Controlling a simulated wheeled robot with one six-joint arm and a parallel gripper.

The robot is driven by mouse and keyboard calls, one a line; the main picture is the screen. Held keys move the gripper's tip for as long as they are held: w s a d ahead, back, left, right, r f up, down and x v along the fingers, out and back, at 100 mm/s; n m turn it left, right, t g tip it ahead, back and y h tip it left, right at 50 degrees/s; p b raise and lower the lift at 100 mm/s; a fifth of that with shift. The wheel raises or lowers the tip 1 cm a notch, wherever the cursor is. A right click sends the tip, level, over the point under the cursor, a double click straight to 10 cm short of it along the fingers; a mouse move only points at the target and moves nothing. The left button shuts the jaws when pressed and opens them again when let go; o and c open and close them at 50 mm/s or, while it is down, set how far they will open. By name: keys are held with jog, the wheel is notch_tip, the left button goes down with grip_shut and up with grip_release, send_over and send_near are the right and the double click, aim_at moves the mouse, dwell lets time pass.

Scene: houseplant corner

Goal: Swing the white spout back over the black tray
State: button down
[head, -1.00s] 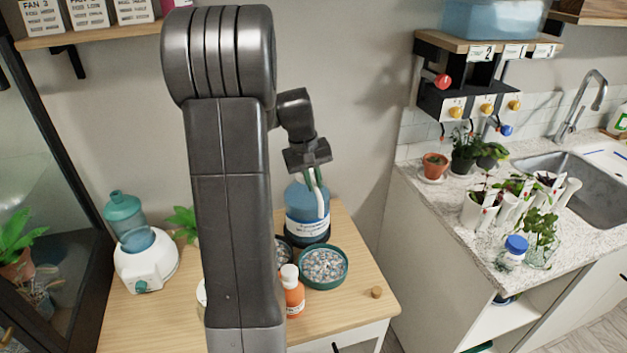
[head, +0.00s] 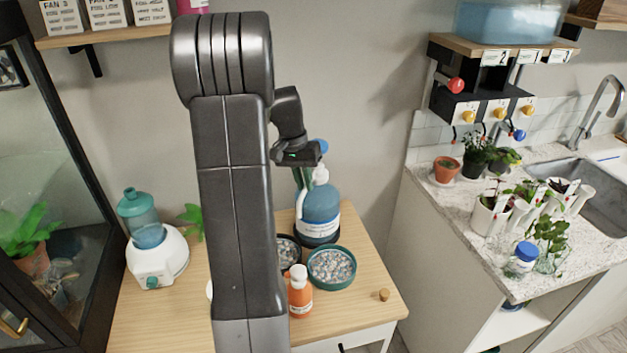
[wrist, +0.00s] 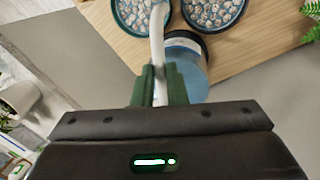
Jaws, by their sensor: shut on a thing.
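A blue pump bottle (head: 320,205) stands behind two pebble trays. Its white spout (head: 300,206) points forward and down, and also shows in the wrist view (wrist: 157,35). My gripper (wrist: 158,86) is shut on the spout, one green finger on each side; in the head view it (head: 302,180) is at the bottle's top. The black tray (wrist: 212,33) is right of the spout in the wrist view; in the head view it (head: 297,243) is partly hidden by my arm. The green tray (head: 332,287) is on the other side. The spout's tip appears near the gap between the trays.
An orange bottle with a white cap (head: 300,295) stands close in front of the trays. A white humidifier (head: 158,260) is at the left, and a small cork (head: 384,295) at the right. The table's right front is mostly clear.

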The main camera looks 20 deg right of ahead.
jog(key=shift+w+a+r+m+g+y+p, duration=0.15)
jog(key=shift+w+a+m+p, duration=0.15)
jog(key=shift+w+a+m, duration=0.5)
jog(key=shift+w+a+f+m+g+y+p, duration=0.2)
jog(key=shift+w+m, duration=0.3)
jog(key=shift+m, duration=0.55)
jog(key=shift+w+a+r+m+g+y+p, duration=0.15)
jog(key=shift+w+a+m+p, duration=0.25)
jog(key=shift+w+m, duration=0.4)
jog(key=shift+s, duration=0.1)
jog(key=c, duration=1.5)
grip_release()
jog(key=shift+o, duration=0.2)
jog(key=b+v, duration=0.1)
jog(key=v, duration=1.1)
jog(key=shift+s+a, duration=0.15)
